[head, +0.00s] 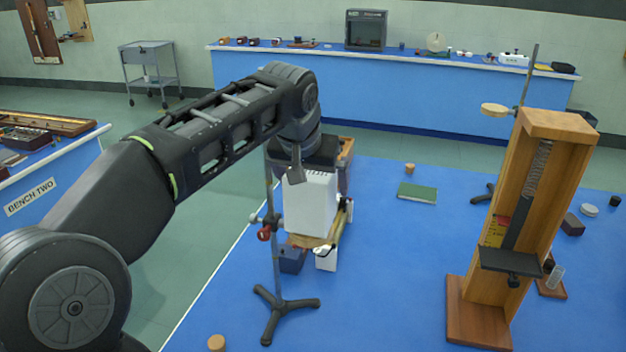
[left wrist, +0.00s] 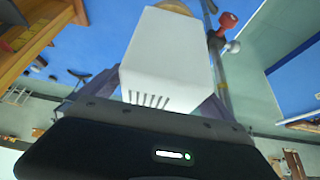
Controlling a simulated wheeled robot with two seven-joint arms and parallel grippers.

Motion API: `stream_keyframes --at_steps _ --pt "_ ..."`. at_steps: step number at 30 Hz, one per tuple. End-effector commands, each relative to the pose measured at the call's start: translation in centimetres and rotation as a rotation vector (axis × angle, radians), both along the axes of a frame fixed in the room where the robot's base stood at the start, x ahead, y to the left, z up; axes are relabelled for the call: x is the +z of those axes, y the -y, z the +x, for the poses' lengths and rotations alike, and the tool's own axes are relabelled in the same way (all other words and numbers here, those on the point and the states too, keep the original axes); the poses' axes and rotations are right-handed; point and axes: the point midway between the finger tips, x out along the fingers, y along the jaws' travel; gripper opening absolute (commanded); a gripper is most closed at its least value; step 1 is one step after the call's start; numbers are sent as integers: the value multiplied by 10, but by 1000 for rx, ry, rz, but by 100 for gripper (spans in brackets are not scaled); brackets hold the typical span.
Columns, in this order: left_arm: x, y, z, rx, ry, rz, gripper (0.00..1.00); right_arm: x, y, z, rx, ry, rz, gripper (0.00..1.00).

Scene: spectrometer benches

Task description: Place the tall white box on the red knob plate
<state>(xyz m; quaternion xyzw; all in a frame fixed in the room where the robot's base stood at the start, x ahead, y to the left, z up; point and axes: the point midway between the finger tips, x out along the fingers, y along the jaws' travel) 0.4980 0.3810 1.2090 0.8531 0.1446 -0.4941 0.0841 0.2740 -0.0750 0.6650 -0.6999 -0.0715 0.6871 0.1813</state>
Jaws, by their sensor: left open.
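The tall white box (head: 310,203) stands upright on a round wooden plate (head: 304,241), which is clamped to a rod stand with a red knob (head: 264,233). In the left wrist view the white box (left wrist: 163,55) fills the middle, its slotted end nearest the camera, with the plate (left wrist: 178,7) at its far end. My left gripper (head: 309,173) is at the top of the box. In the left wrist view my left gripper (left wrist: 162,95) is open, with fingers on both sides of the box; contact cannot be told. My right gripper is not in view.
The stand's three-legged base (head: 278,312) is on the blue bench. A dark blue block (head: 291,260) and a white item (head: 326,258) are below the plate. A tall wooden spring apparatus (head: 540,200) stands right; a green book (head: 417,193) lies between, with clear bench around it.

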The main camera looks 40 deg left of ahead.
Motion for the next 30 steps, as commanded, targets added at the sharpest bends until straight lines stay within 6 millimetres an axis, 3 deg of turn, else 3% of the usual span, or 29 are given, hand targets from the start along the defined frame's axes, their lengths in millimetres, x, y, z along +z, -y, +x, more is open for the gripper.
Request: stream_keyframes --at_steps 8,21,24,30 --pt "10 1 -3 0 3 1 99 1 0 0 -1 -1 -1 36" --pt "82 15 -42 -1 4 1 99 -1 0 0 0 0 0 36" --pt "99 17 -50 0 1 1 99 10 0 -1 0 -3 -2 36" --pt "108 20 -56 0 1 0 99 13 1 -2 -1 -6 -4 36"
